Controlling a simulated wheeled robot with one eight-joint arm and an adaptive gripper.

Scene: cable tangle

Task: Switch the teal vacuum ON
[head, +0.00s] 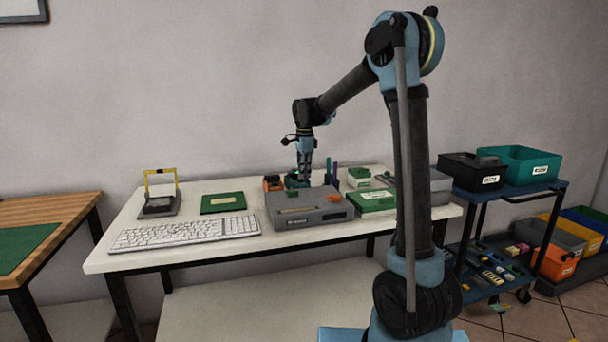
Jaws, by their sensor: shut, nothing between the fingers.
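My gripper (304,177) points straight down over the back middle of the white table, with its fingers shut and empty. A small dark teal object (292,182) sits right at the fingertips, behind the grey box; it may be the teal vacuum. My gripper and the grey box hide part of it. I cannot tell whether the fingertips touch it. Its switch is too small to make out.
A grey box (309,214) stands in front of my gripper. An orange object (272,183) is to the left, and upright pens (332,174) and green-and-white boxes (371,200) are to the right. A white keyboard (185,232) lies front left. A cart with bins (520,166) stands right.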

